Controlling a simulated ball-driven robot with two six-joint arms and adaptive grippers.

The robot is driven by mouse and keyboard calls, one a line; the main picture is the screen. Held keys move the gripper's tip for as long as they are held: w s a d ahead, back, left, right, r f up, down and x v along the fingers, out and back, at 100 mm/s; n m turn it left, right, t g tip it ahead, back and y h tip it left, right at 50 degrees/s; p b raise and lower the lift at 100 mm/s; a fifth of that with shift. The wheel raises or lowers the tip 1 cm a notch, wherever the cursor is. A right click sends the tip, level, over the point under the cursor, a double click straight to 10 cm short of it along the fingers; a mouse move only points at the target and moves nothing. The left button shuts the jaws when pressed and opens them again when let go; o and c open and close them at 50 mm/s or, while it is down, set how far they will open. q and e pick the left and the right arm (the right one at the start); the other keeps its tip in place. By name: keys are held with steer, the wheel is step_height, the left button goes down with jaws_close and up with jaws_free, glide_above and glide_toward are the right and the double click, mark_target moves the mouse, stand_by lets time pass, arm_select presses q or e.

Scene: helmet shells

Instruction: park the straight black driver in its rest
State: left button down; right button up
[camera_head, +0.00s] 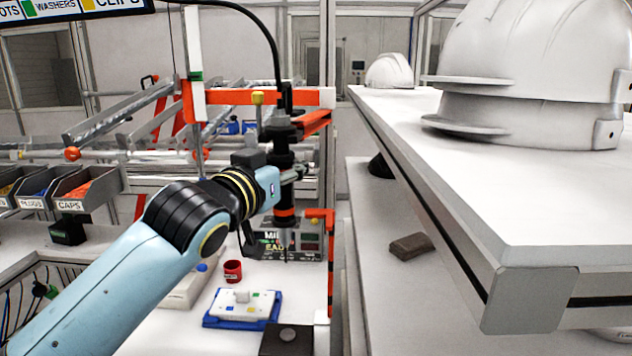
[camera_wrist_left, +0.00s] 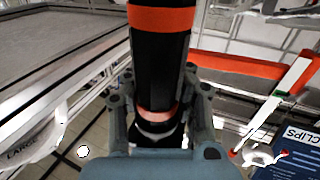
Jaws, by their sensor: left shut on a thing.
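The straight black driver (camera_head: 284,200) hangs upright in the middle of the head view, with an orange band near its lower end and a black cable at its top. My left gripper (camera_head: 290,172) is shut around its body. In the left wrist view, the driver (camera_wrist_left: 158,60) fills the space between the two fingers of my left gripper (camera_wrist_left: 160,100), with orange bands above and at the grip. An orange bracket (camera_head: 320,214) on an upright post stands just right of the driver; I cannot tell whether it is the rest. My right gripper is out of view.
Below the driver are a small display box (camera_head: 290,243), a red cup (camera_head: 233,271) and a blue tray (camera_head: 212,321) with a white part. A white shelf (camera_head: 480,215) bearing helmet shells (camera_head: 535,60) closes off the right. Parts bins (camera_head: 88,190) stand left.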

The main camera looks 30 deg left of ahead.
arm_select(q)
steer(key=w+d, duration=0.2)
steer(key=w, duration=0.4)
steer(key=shift+d, duration=0.4)
steer(key=shift+s, duration=0.1)
steer(key=c, duration=1)
jaws_free()
steer(key=shift+f, duration=0.1)
steer(key=o, duration=0.9)
steer(key=s, duration=0.7)
steer(key=s+d, duration=0.1)
steer(key=s, duration=0.3)
